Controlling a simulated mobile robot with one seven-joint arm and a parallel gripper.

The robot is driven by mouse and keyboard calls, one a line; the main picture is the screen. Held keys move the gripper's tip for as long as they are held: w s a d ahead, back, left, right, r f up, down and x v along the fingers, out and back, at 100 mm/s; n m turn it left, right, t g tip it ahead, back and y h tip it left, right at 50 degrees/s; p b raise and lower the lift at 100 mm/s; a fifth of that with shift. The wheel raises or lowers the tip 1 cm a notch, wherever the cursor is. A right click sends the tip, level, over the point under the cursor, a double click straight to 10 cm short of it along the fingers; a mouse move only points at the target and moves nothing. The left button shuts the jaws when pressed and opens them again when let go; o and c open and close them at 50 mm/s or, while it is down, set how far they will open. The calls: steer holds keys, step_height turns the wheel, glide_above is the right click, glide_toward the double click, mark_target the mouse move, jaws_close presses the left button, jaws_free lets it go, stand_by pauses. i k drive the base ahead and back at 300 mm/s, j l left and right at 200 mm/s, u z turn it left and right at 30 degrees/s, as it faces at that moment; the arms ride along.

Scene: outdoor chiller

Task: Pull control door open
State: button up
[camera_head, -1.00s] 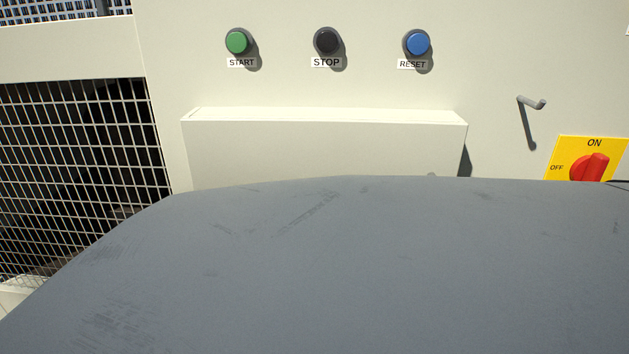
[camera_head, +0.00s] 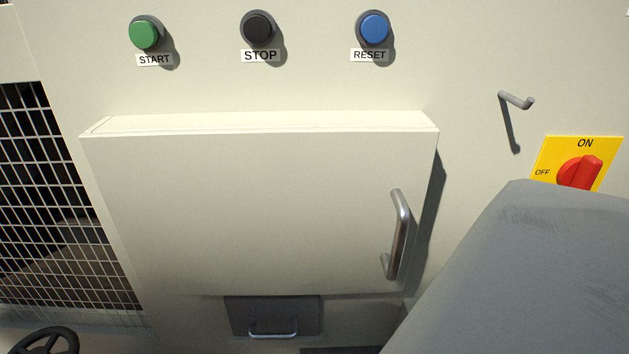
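The control door (camera_head: 240,210) is the cream front of a shallow box that stands out from the chiller's panel. It looks shut. Its metal bar handle (camera_head: 400,235) runs up and down near the door's right edge, and nothing touches it. My gripper is out of view. A grey part of my own body (camera_head: 530,270) fills the lower right and hides what lies behind it.
Green START (camera_head: 143,34), black STOP (camera_head: 257,28) and blue RESET (camera_head: 374,28) buttons sit above the box. A hook (camera_head: 516,100) and a red rotary switch (camera_head: 578,173) are at right. Below are a grey drawer-like panel (camera_head: 250,312) and a black handwheel (camera_head: 48,342). A grille (camera_head: 50,200) is at left.

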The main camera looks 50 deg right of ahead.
mark_target(284, 210)
steer(key=z, duration=0.95)
steer(key=k+l+u, duration=0.25)
steer(key=k, duration=0.2)
steer(key=k+l+u, duration=0.25)
steer(key=k, duration=0.25)
